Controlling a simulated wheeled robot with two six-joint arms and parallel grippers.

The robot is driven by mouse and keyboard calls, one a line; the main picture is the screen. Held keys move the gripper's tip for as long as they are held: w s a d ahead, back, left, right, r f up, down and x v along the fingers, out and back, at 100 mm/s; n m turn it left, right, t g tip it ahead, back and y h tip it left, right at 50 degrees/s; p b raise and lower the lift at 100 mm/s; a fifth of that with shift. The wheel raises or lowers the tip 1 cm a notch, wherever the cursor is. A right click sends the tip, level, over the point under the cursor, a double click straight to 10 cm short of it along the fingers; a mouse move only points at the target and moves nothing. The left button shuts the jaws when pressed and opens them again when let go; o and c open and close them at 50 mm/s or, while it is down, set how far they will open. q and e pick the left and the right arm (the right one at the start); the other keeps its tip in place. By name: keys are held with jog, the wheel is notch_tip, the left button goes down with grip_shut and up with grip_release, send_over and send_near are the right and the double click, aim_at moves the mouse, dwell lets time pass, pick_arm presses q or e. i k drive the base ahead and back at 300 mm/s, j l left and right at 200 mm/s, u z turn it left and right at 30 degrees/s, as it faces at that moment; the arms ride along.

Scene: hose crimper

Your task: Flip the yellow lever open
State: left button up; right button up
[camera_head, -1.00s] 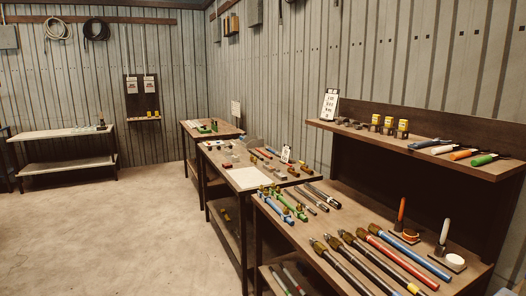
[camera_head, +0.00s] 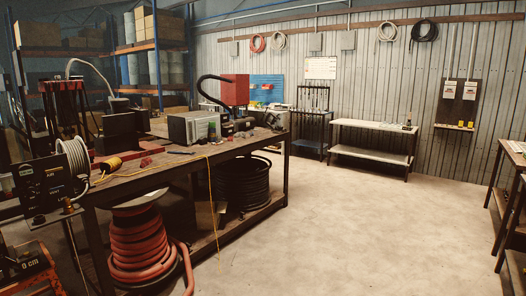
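Neither of my grippers shows in the head view. No lever that I can clearly make out as the yellow one is in view. A small yellow object (camera_head: 112,164) lies on the near left part of the long workbench (camera_head: 170,177), and I cannot tell what it is. A red box-shaped machine part (camera_head: 235,90) stands at the bench's far end, with a black curved hose beside it.
A grey box-shaped unit (camera_head: 192,127) stands on the workbench. A red hose coil (camera_head: 140,245) and a black coil (camera_head: 245,180) sit below. The concrete floor (camera_head: 345,230) right of the bench is clear. A pale table (camera_head: 373,140) stands by the back wall.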

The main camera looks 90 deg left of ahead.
aim_at(46, 171)
jog(key=u, duration=4.15)
jog(key=i+l, duration=0.25)
jog(key=i, duration=0.2)
jog(key=i+l, duration=0.3)
jog(key=i, duration=0.2)
jog(key=i+l, duration=0.25)
jog(key=i, duration=0.2)
jog(key=i+l, duration=0.25)
jog(key=i, duration=0.25)
jog(key=i+l, duration=0.25)
jog(key=i, duration=0.2)
jog(key=i+l, duration=0.3)
jog(key=i, duration=0.2)
jog(key=i+l, duration=0.25)
jog(key=i, duration=0.2)
